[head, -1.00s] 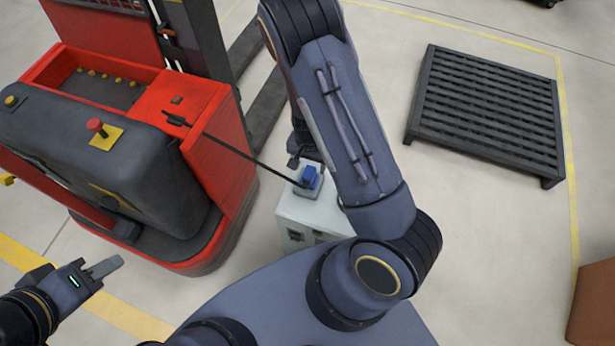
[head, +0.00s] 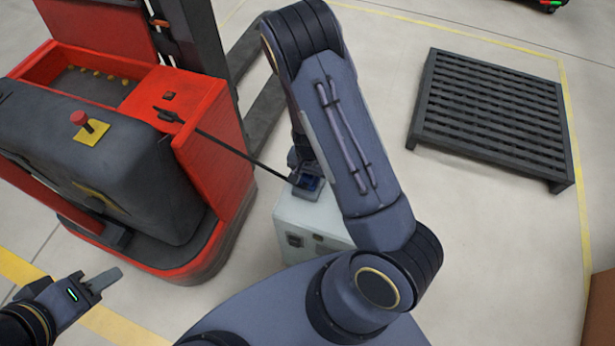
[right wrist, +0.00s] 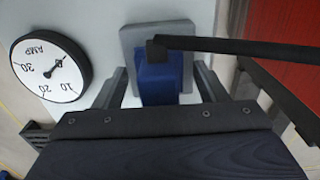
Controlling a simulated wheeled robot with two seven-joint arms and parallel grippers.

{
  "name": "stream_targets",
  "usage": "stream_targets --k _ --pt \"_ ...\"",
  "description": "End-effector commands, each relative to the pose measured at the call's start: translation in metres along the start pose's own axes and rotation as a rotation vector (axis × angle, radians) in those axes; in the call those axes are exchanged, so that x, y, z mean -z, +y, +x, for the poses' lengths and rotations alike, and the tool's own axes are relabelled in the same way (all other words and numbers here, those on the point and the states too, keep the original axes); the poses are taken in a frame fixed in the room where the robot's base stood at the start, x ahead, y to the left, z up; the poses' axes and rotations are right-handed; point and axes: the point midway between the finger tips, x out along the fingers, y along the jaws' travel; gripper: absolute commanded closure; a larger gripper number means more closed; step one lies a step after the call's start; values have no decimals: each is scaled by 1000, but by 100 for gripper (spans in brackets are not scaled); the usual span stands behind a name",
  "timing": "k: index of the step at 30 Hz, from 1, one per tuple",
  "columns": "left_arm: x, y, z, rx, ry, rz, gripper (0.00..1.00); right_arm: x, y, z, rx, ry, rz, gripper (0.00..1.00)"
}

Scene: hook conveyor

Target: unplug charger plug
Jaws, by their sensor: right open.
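The blue charger plug (right wrist: 160,80) sits in a grey socket plate (right wrist: 158,38) on top of a white charger box (head: 305,225). A black cable (head: 240,151) runs from the plug to the red forklift truck (head: 212,125). In the right wrist view my right gripper (right wrist: 160,84) is open, with one finger on each side of the plug and gaps visible beside it. In the head view my right gripper (head: 306,178) is over the box and partly hides the plug (head: 312,183). My left gripper (head: 105,280) is at the lower left, away from the box; its jaw gap does not show clearly.
A round amp gauge (right wrist: 50,69) is on the box beside the plug. A black pallet (head: 495,115) lies on the floor at the right. A brown box (head: 600,308) shows at the lower right edge. The floor between pallet and charger box is clear.

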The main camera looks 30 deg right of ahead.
Motion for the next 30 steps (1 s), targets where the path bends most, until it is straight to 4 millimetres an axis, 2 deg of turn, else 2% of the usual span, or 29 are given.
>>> stream_targets --k 23,26,30 --pt "0 0 0 0 0 0 64 0 0 0 0 0 -1 35" --pt "0 0 0 0 0 0 64 0 0 0 0 0 0 44" --pt "0 0 0 0 0 0 64 0 0 0 0 0 0 62"
